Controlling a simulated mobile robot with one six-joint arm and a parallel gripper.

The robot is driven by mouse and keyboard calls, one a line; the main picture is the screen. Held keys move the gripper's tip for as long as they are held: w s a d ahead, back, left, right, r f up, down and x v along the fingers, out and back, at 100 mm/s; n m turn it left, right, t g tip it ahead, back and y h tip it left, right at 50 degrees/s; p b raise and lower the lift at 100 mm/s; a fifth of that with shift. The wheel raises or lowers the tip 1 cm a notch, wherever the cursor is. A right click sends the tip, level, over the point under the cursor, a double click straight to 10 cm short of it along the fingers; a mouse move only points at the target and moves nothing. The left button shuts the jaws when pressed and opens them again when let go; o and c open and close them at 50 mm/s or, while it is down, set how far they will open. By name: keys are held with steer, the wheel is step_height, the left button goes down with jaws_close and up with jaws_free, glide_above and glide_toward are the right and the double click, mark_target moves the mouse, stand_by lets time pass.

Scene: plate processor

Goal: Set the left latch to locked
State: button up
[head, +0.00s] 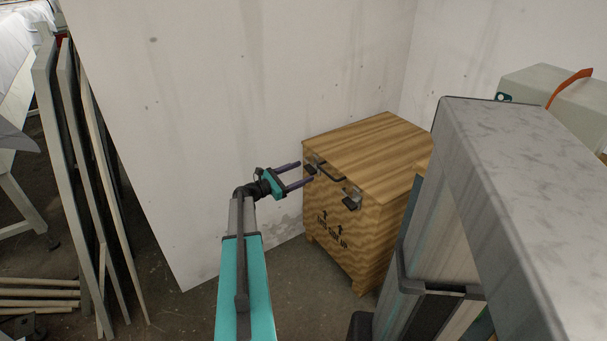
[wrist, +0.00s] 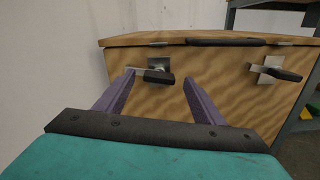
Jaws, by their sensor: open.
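A wooden crate (head: 350,240) with a lid stands against the white wall. The left latch (wrist: 159,73), a metal plate with a dark lever, is on the crate's front just below the lid. Its lever lies roughly sideways in the wrist view. In the head view the left latch (head: 316,160) is partly covered by my gripper. The right latch (wrist: 276,69) has a dark lever pointing right and slightly down; it also shows in the head view (head: 352,197). My gripper (wrist: 158,80) is open and empty, its fingertips on either side of the left latch; contact cannot be told.
A dark lid handle (wrist: 225,42) runs along the crate's upper front edge between the latches. The white wall (head: 230,110) is close behind and left. Boards (head: 85,170) lean at the left. A grey metal frame (head: 530,160) stands at the right.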

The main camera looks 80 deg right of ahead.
steer(key=shift+x, duration=1.05)
steer(key=shift+c, duration=0.3)
